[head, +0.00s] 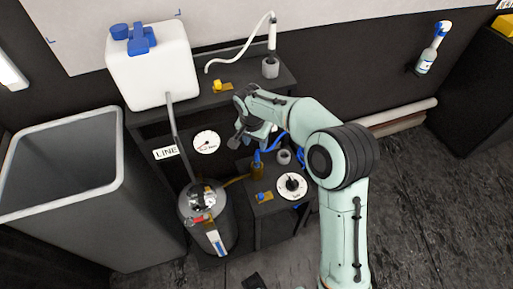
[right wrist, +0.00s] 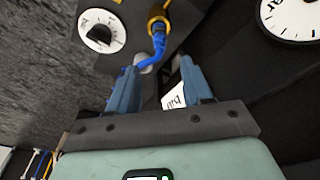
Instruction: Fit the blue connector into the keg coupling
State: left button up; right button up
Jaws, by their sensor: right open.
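The blue connector (head: 257,157) is at the top of a small brass-yellow coupling (head: 257,172) on the lower dark shelf. In the right wrist view the blue connector (right wrist: 159,42) meets the yellow ring of the coupling (right wrist: 157,20), with a blue hose bending away from it. I cannot tell how deep it sits. My right gripper (head: 252,138) is above and behind the connector. In the right wrist view its blue fingers (right wrist: 160,88) are apart, with the connector beyond their tips and nothing clearly held. My left gripper is not in view.
A steel keg (head: 208,232) stands left of the shelf, joined by a yellow hose. A dial (head: 292,186) and a small blue-knobbed valve (head: 264,196) are near the coupling. A white jug (head: 150,70) is on the upper shelf. A grey bin (head: 60,215) is at left; floor at right is clear.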

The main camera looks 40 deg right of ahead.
jog(key=shift+s+a+r, duration=0.1)
jog(key=shift+a+r, duration=0.05)
jog(key=shift+r, duration=0.75)
jog(key=shift+s+a+r, duration=0.1)
jog(key=shift+r, duration=0.8)
